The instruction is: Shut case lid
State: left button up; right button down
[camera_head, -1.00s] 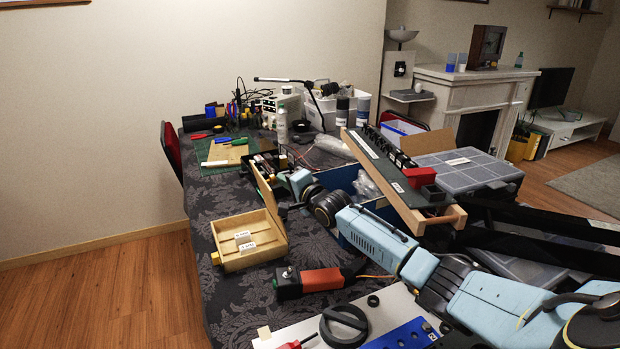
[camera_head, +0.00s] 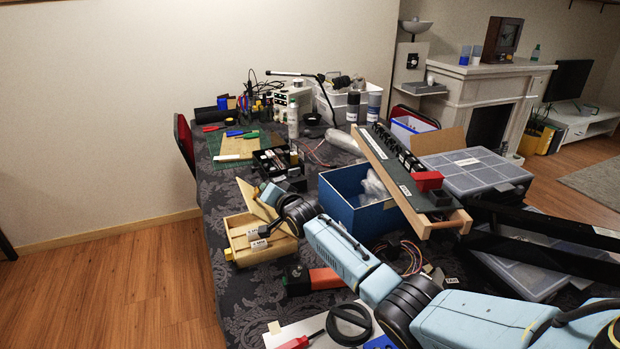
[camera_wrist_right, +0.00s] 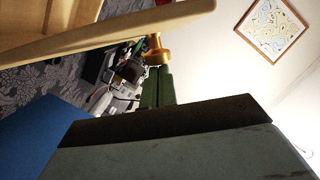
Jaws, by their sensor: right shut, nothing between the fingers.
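The case is a shallow, light wooden box (camera_head: 237,243) at the table's left edge in the head view. Its wooden lid (camera_head: 252,199) stands tilted partway over the tray, not flat on it. My right gripper (camera_head: 264,230) reaches in from the right, its dark fingers beside the lid and above the tray. In the wrist view the fingers (camera_wrist_right: 158,76) are shut with nothing between them. A brass-coloured knob (camera_wrist_right: 156,48) is just past their tips, and a wooden edge (camera_wrist_right: 125,35) crosses the upper left. Whether the gripper touches the lid is unclear. My left gripper is out of view.
A blue bin (camera_head: 340,208) and a long switch panel (camera_head: 395,172) stand to the right. An orange-and-black tool (camera_head: 314,281) lies in front of the case. A black tray of parts (camera_head: 278,165) is behind it. Floor is open to the left.

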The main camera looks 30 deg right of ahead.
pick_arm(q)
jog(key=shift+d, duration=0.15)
pick_arm(e)
jog(key=shift+w+a+f+n, duration=0.1)
jog(key=shift+a+f+n, duration=0.25)
jog(key=shift+a, duration=0.2)
jog(key=shift+w+a+f+n, duration=0.1)
jog(key=shift+a+f+n, duration=0.1)
jog(key=shift+a+n, duration=0.25)
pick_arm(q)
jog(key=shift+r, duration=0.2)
pick_arm(e)
jog(key=shift+s, duration=0.1)
